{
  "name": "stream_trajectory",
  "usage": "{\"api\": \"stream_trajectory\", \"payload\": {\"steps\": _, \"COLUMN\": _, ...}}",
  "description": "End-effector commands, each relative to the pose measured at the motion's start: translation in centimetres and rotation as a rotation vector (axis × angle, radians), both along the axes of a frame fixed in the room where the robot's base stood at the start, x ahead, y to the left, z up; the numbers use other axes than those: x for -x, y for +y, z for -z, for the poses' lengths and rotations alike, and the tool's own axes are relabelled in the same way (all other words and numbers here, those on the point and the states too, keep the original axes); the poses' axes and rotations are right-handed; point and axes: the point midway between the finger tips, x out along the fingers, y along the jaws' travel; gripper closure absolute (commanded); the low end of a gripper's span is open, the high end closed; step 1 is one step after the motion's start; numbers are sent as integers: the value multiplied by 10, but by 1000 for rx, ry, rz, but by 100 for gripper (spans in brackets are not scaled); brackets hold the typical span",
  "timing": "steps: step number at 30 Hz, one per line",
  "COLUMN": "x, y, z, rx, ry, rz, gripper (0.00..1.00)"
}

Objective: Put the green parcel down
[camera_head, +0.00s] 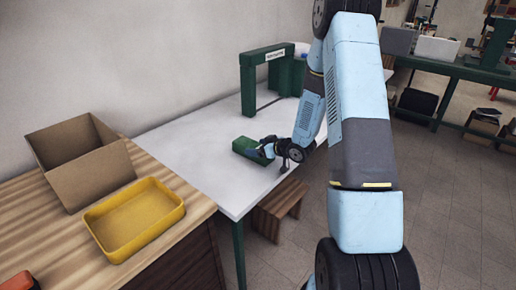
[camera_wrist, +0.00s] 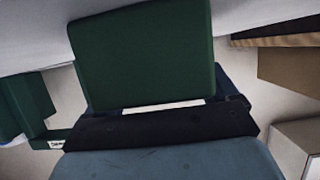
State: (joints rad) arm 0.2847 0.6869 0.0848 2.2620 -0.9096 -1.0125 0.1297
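The green parcel (camera_head: 244,149) is at the white table (camera_head: 200,152), near the middle of its top. I cannot tell whether it rests on the surface or hangs just above it. My gripper (camera_head: 264,150) is at the parcel's right end and appears shut on it. In the wrist view the parcel (camera_wrist: 145,55) fills the upper middle, between my finger parts (camera_wrist: 160,105). The white table surface (camera_wrist: 40,35) shows behind it. Most of my fingers are hidden by the parcel and the dark gripper body.
A green arch (camera_head: 276,52) with a label stands at the table's far end. On the wooden counter (camera_head: 183,198) at left are an open cardboard box (camera_head: 95,178) and a yellow tray (camera_head: 150,239). A wooden stool (camera_head: 280,205) stands below the table. Table space around the parcel is clear.

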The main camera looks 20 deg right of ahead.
Motion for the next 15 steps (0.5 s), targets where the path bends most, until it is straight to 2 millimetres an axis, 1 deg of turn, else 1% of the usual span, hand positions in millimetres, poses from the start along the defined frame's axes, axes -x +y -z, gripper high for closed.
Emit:
{"api": "stream_trajectory", "payload": {"steps": 1, "x": 0, "y": 0, "z": 0, "rx": 0, "ry": 0, "rz": 0, "gripper": 8}}
{"api": "stream_trajectory", "payload": {"steps": 3, "x": 0, "y": 0, "z": 0, "rx": 0, "ry": 0, "rz": 0, "gripper": 1}}
{"api": "stream_trajectory", "payload": {"steps": 4, "x": 0, "y": 0, "z": 0, "rx": 0, "ry": 0, "rz": 0, "gripper": 0}}
{"api": "stream_trajectory", "payload": {"steps": 11, "x": 0, "y": 0, "z": -1, "rx": 0, "ry": 0, "rz": -1, "gripper": 0}}
{"api": "stream_trajectory", "payload": {"steps": 15, "x": 7, "y": -5, "z": -5, "rx": 0, "ry": 0, "rz": 1, "gripper": 0}}
